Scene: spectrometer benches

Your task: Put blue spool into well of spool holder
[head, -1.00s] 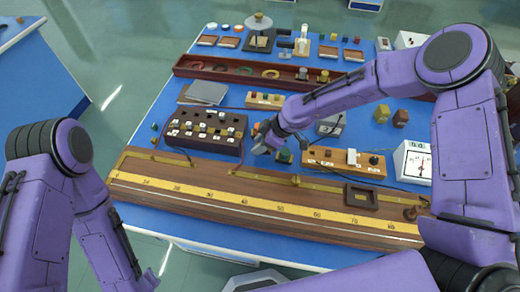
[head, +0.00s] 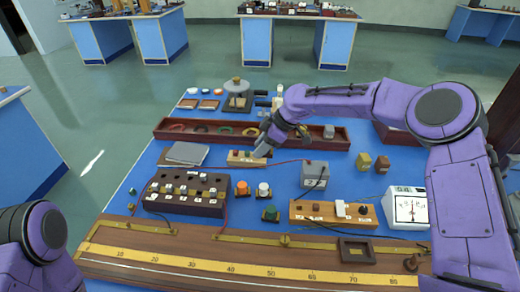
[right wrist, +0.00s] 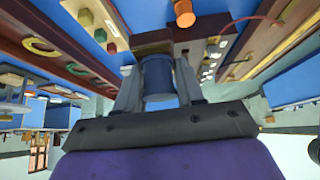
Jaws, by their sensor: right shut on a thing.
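My right gripper (head: 262,150) is shut on the blue spool (right wrist: 158,78), which shows between the two fingers in the right wrist view. In the head view the fingers hide the spool. My left gripper is out of view.
A long dark red tray (head: 180,138) with rings lies behind the holder. A grey flat case (head: 186,153) is to the left, and a dark labelled block (head: 186,205) is in front. Orange (head: 242,188) and white (head: 263,189) capped pieces stand nearer. A grey box (head: 314,174) is to the right.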

